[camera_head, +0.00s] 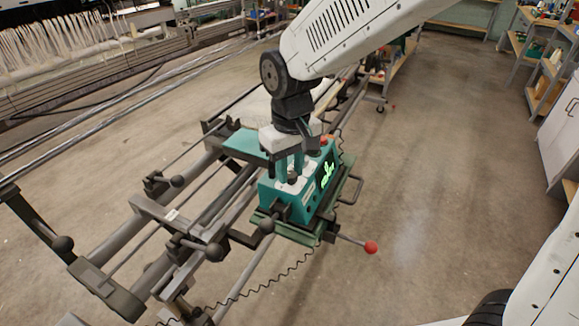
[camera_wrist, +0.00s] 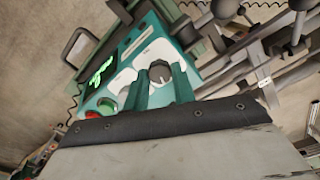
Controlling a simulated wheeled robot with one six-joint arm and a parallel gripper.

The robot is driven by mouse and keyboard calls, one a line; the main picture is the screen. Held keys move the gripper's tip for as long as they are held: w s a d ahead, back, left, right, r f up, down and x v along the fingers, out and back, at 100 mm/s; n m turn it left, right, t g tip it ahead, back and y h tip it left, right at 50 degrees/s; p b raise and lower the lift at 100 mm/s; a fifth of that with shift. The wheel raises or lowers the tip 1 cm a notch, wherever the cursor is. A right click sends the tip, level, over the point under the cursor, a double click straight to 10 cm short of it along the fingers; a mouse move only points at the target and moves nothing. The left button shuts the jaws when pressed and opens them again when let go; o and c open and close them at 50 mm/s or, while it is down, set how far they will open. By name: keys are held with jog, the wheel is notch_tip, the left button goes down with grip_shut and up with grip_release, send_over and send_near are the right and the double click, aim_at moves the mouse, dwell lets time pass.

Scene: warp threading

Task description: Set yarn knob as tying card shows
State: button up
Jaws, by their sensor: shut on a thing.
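A teal tying machine box (camera_head: 268,190) sits on a green carriage on the warp frame. Its top carries a dark round knob (camera_wrist: 160,73) with a pale pointer line, on a white panel. My gripper (camera_head: 291,170) points down over the box, and its two teal fingers are shut on the knob, one on each side. In the wrist view my gripper (camera_wrist: 160,80) partly hides the knob's near side and the panel around it. A green lit display (camera_head: 328,175) is on the box's side face, too small to read. I cannot make out a tying card for certain.
A red ball-ended lever (camera_head: 371,247) sticks out from the carriage. Black ball-handled levers (camera_head: 62,244) and rails surround the frame at left. A red button (camera_wrist: 92,114) and a green button (camera_wrist: 107,105) sit near the fingers.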

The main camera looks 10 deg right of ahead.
aim_at(291, 174)
jog(key=m, duration=0.4)
jog(key=shift+m, duration=2.2)
jog(key=o, duration=0.7)
jog(key=shift+r, duration=0.1)
notch_tip(291, 174, up, 8)
jog(key=shift+f, duration=0.15)
